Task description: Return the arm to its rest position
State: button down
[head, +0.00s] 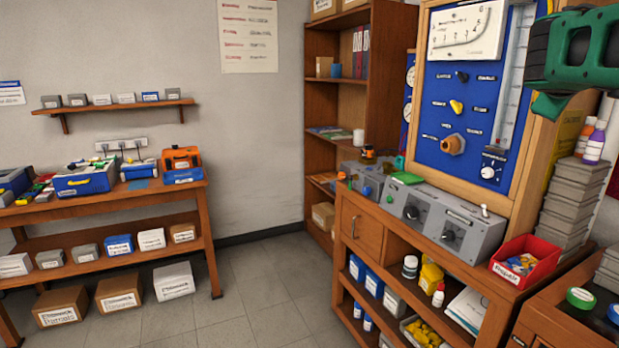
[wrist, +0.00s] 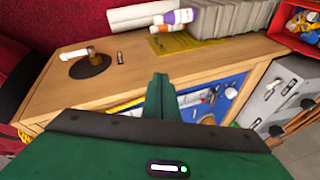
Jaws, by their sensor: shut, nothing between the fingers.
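My gripper (head: 549,106), green and black, hangs at the upper right of the head view, in front of the right edge of the blue regulator board (head: 450,130). It is held well above the bench. In the wrist view its green fingers (wrist: 159,98) are together, with nothing between them. The blue board (wrist: 205,105) shows partly behind the fingers there. The rest of my arm is out of the head view.
The wooden bench (head: 365,215) carries grey control boxes (head: 430,215), a red bin (head: 525,262) and stacked grey trays (head: 572,200) with bottles (head: 594,143) on top. A bookcase (head: 318,120) stands behind. Floor (head: 265,300) is clear between the bench and the left table (head: 110,212).

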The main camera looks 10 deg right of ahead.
jog(key=s+a+f+m+g+y, duration=0.1)
jog(key=s+a+f+m+y, duration=0.2)
jog(key=f, duration=0.5)
jog(key=s+a+f+g+y, duration=0.1)
jog(key=s+a+f+y, duration=0.1)
jog(key=a+f, duration=0.45)
jog(key=s+a+f+m+g+y, duration=0.1)
jog(key=s+a+f+m+y, duration=0.15)
jog(key=f, duration=0.65)
jog(key=s+a+f+m+g+y, duration=0.3)
jog(key=s+a+f+g+y, duration=0.2)
jog(key=s+a+f, duration=0.9)
jog(key=s+a, duration=0.2)
jog(key=shift+s+f+m, duration=0.35)
jog(key=shift+s+f, duration=0.05)
jog(key=shift+y, duration=0.25)
jog(key=shift+w+f, duration=0.25)
jog(key=shift+w, duration=0.4)
